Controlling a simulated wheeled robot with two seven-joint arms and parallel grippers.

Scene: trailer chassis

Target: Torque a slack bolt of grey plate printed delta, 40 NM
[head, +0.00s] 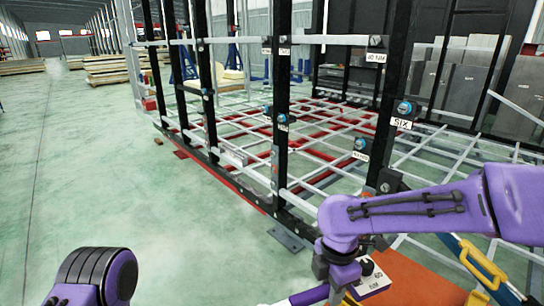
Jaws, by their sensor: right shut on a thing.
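The black-framed chassis carries several blue-ringed bolts, among them one (405,108) above a plate printed SIX (401,123), one (360,143) beside a small label, and one (283,118) on the middle post. I cannot make out a grey plate printed delta; several plates are too small to read. My right gripper (345,290) is low at the bottom edge, beside a white card reading 60 NM (374,281). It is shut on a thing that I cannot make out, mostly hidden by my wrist. My left arm shows at bottom left, but its gripper is out of view.
An orange surface (425,281) lies under my right arm, with a yellow handle (482,262) at right. The chassis post foot (288,238) stands near it. Grey panels (460,85) lean at the back right. The green floor at left is clear; wooden stacks (105,70) lie far off.

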